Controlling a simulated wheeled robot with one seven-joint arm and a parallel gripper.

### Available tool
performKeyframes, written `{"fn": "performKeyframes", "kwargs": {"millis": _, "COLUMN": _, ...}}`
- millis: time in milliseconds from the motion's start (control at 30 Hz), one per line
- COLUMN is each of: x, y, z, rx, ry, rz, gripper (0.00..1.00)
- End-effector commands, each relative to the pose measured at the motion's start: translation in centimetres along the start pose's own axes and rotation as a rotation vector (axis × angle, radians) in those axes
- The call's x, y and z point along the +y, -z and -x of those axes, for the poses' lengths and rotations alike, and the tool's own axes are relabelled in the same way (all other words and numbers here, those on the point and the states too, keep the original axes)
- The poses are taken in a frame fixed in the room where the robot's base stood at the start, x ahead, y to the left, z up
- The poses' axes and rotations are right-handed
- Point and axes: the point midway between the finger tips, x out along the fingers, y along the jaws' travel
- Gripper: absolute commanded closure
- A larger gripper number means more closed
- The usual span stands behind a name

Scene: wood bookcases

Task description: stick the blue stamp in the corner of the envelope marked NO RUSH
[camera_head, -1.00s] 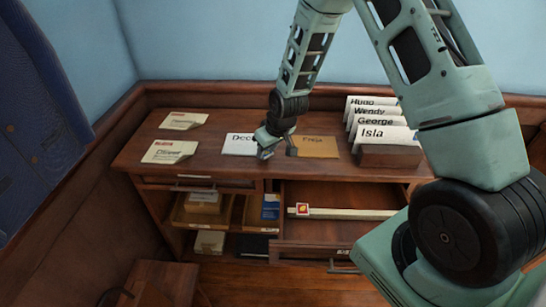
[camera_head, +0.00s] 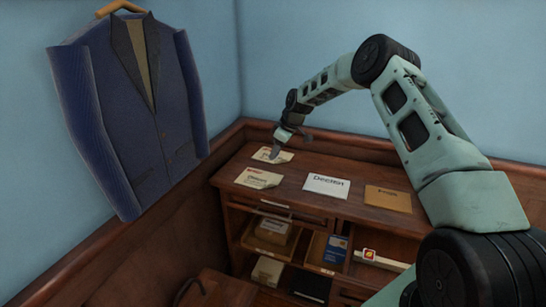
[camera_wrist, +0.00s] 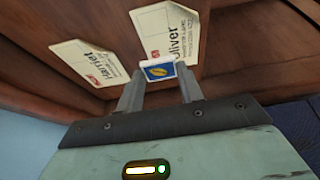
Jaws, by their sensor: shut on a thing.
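In the wrist view the blue stamp (camera_wrist: 160,72), with a yellow emblem and white border, is pinched between the fingertips of my gripper (camera_wrist: 159,80). In the head view my gripper (camera_head: 288,146) is at the far left of the desk top, over the far cream envelope; the stamp cannot be made out there. This envelope reads Harriet in the wrist view (camera_wrist: 88,62), and it also shows in the head view (camera_head: 268,156). The cream Oliver envelope (camera_head: 258,178) lies nearer; it also shows in the wrist view (camera_wrist: 165,30). Both bear small red marks; I cannot read NO RUSH.
A white envelope (camera_head: 326,186) and a brown envelope (camera_head: 388,198) lie to the right on the desk (camera_head: 300,203). Below are open compartments with boxes and a bar bearing a red-orange stamp (camera_head: 368,254). A blue jacket (camera_head: 130,110) hangs on the left wall.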

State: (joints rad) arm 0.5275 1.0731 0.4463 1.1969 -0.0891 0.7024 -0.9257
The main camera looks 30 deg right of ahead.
Motion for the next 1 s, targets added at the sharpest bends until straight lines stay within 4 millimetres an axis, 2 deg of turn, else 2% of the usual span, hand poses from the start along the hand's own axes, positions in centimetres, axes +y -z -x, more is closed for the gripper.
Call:
{"fn": "performKeyframes", "kwargs": {"millis": 267, "x": 0.0, "y": -0.7, "z": -1.7, "rx": 0.0, "ry": 0.0, "rz": -0.001, "gripper": 0.84}}
{"fn": "performKeyframes", "kwargs": {"millis": 1000, "x": 0.0, "y": -3.3, "z": -8.1, "rx": 0.0, "ry": 0.0, "rz": -0.002, "gripper": 0.84}}
